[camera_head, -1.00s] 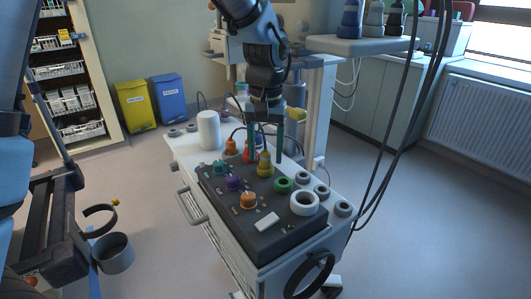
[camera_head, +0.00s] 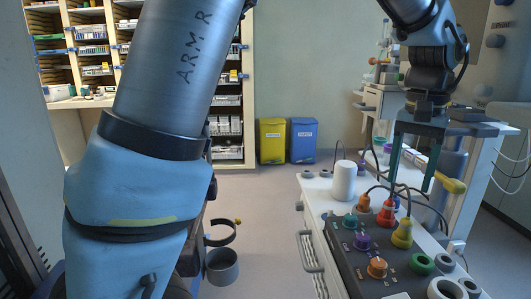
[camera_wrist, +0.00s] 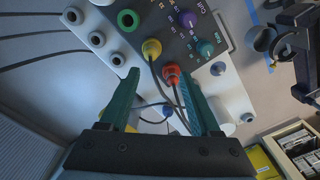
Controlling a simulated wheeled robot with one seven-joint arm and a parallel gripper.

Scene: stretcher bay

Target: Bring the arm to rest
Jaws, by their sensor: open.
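My gripper (camera_head: 412,168) hangs open and empty above the trolley (camera_head: 311,187) at the right of the head view. Its two green fingers point down, well apart. In the wrist view the fingers (camera_wrist: 163,100) also show spread, with nothing between them in their grasp. Below is a dark panel (camera_head: 345,262) with coloured plugs. A yellow plug (camera_head: 402,233) and a red-orange plug (camera_head: 386,212) sit under the gripper with cables running from them.
A white cylinder (camera_head: 344,180) stands on the trolley's far part. A grey cup holder (camera_head: 222,266) is left of the trolley. Yellow (camera_head: 271,141) and blue (camera_head: 303,140) bins stand at the back wall. Open floor lies between them and the trolley.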

